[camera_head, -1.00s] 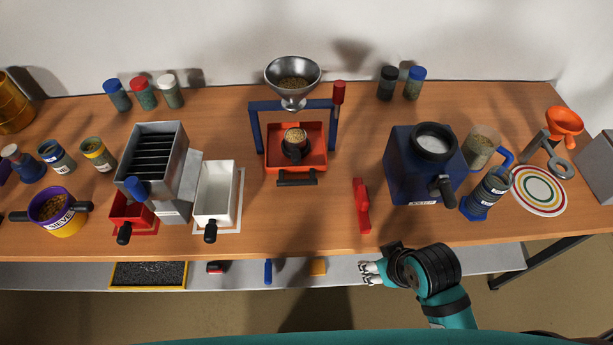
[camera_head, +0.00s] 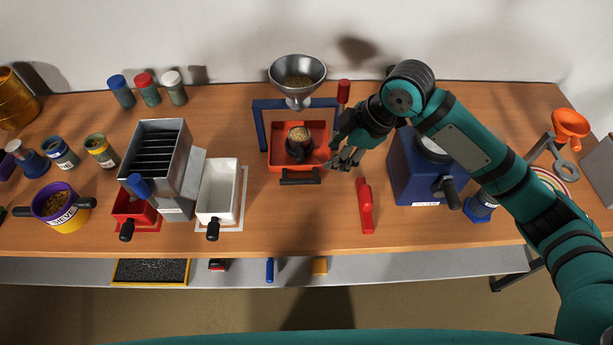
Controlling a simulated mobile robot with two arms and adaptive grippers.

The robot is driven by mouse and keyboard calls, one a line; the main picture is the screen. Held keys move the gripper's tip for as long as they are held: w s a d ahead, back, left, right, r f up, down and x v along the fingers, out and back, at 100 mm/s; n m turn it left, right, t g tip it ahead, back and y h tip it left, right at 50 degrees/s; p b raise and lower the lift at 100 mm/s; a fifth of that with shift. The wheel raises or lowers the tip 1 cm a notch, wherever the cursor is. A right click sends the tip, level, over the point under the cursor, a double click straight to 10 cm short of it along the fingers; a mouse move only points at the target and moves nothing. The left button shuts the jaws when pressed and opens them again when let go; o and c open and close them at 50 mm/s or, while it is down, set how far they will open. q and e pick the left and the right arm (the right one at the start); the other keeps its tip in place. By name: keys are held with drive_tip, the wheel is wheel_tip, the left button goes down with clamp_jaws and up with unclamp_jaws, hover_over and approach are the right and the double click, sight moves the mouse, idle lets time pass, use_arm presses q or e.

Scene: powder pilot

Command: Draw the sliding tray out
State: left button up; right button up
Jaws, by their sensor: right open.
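The red sliding tray (camera_head: 279,157) sits on the table under the blue frame (camera_head: 261,127) and the metal funnel (camera_head: 297,76). Its black handle (camera_head: 300,177) points to the table's front edge. A small cup of grainy powder (camera_head: 299,134) stands on a black holder in the tray. My right gripper (camera_head: 343,165) is open and empty, just right of the tray and its handle, with fingers pointing down. It appears apart from the handle. My right arm hides part of the blue grinder. My left gripper is out of view.
A red-handled tool (camera_head: 365,206) lies in front of my right gripper. The blue grinder (camera_head: 402,182) stands to the right. A white drawer box (camera_head: 217,198) stands to the left. The table in front of the tray is clear.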

sight(305, 180)
drive_tip(key=x, duration=1.1)
drive_tip(key=p+x, duration=0.1)
drive_tip(key=x, duration=0.4)
drive_tip(key=shift+w+d+f, duration=0.15)
drive_tip(key=shift+w+f, duration=0.05)
drive_tip(key=shift+w, duration=0.2)
clamp_jaws()
